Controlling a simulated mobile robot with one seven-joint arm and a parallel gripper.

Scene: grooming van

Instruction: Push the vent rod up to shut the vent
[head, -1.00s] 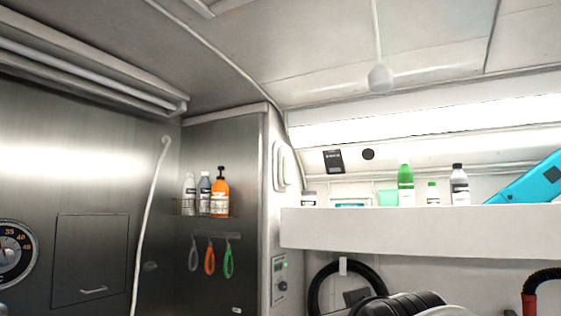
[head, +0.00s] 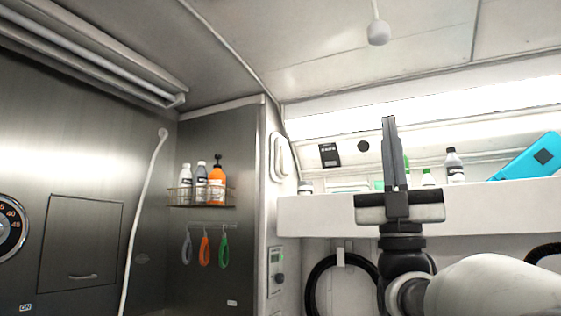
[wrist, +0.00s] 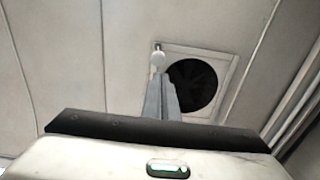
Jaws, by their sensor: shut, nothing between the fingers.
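The vent rod (head: 376,12) hangs from the ceiling in the head view, with a pale rounded knob (head: 378,33) at its lower end. In the wrist view the knob (wrist: 157,60) shows just beyond my fingertips, beside the square vent frame (wrist: 232,68) with its dark round fan opening (wrist: 196,86). My gripper (head: 389,120) points up with its fingers together and empty. In the head view it is below the knob, with a visible gap between them. In the wrist view the fingers (wrist: 162,80) partly overlap the line to the knob, so the exact distance is unclear.
A wire rack (head: 184,196) of bottles hangs on the steel wall at left. A white hose (head: 146,210) hangs there too. The space around the knob is clear.

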